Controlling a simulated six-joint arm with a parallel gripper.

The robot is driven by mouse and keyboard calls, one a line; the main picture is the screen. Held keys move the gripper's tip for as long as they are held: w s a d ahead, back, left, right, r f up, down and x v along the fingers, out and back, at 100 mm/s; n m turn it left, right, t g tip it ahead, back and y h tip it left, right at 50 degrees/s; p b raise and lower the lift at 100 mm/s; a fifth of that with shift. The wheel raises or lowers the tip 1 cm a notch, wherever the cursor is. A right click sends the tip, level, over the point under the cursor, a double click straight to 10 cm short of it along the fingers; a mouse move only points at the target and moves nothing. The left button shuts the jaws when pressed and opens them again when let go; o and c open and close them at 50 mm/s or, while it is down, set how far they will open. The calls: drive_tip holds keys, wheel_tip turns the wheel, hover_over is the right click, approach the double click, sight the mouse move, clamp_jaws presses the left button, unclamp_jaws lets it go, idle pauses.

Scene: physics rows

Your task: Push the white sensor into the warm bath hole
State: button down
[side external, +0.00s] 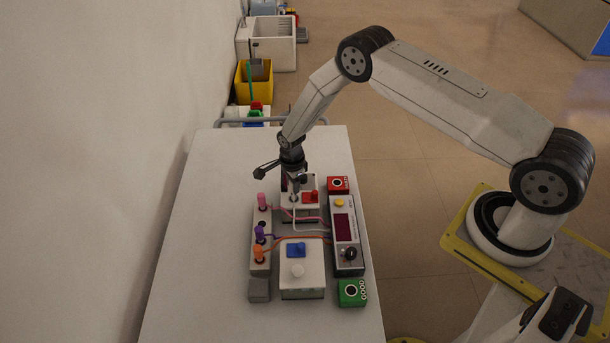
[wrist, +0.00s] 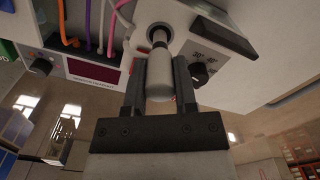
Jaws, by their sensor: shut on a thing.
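The white sensor (wrist: 159,80) is held between the two fingers of my gripper (wrist: 160,85). Its narrow metal tip points at the round dark-rimmed warm bath hole (wrist: 160,34) and overlaps it in the wrist view. I cannot tell how deep the tip sits. The warm bath (side external: 312,211) is a pale box with a red part on top, at the far end of the device group. My gripper (side external: 295,190) is over its left part in the side view and hides the hole there. The sensor's white cable (wrist: 124,14) runs off to the left.
A rack (side external: 261,240) with pink, purple and orange sensors stands on the left. A second box (side external: 302,285) with a blue part and white knob is nearer. A meter (side external: 343,225) with a dark display stands right, between red (side external: 338,185) and green (side external: 352,293) boxes. Cables cross the middle.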

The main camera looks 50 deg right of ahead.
drive_tip(key=shift+f, duration=1.9)
idle(0.9)
unclamp_jaws()
idle(0.4)
drive_tip(key=shift+w+r, duration=0.15)
drive_tip(key=shift+r, duration=0.05)
drive_tip(key=shift+w+r, duration=0.15)
drive_tip(key=shift+r, duration=0.4)
drive_tip(key=shift+s+r, duration=0.15)
drive_tip(key=shift+r, duration=1.1)
drive_tip(key=shift+s+r, duration=0.15)
drive_tip(key=shift+r, duration=1.1)
